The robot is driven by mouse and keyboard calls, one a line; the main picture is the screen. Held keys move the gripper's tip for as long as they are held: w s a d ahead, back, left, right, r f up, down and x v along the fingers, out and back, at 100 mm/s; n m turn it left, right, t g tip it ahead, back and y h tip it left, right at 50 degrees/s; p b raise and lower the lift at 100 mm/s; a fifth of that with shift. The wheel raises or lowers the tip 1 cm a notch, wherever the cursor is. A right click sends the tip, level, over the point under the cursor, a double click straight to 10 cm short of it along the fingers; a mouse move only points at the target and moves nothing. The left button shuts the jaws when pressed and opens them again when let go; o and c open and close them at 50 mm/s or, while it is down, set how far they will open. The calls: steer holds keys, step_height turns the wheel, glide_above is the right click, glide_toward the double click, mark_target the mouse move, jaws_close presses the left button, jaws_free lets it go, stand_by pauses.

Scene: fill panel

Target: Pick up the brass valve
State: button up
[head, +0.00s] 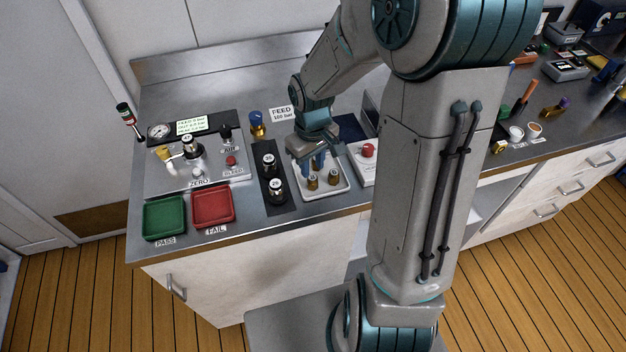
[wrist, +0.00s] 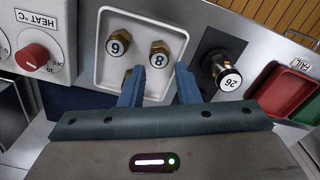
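A third brass piece (wrist: 128,74) shows in part behind my left finger there. In the head view brass valves (head: 313,183) and (head: 333,178) stand at the tray's front. My gripper (head: 318,163) is over the tray. In the wrist view my gripper (wrist: 160,82) has its blue fingers apart, with bare tray between the tips and valve 8 just beyond them. Nothing is held.
A dark mat (head: 266,170) with black-and-silver fittings lies left of the tray; a heater box with a red knob (head: 368,150) stands right. Green (head: 164,218) and red (head: 213,207) bins are at the front left, a gauge panel (head: 160,131) behind them. A blue-capped brass fitting (head: 257,126) stands at the back.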

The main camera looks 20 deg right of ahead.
mark_target(312, 177)
steer(key=shift+f+p, duration=0.4)
steer(key=shift+f, duration=2.6)
jaws_close()
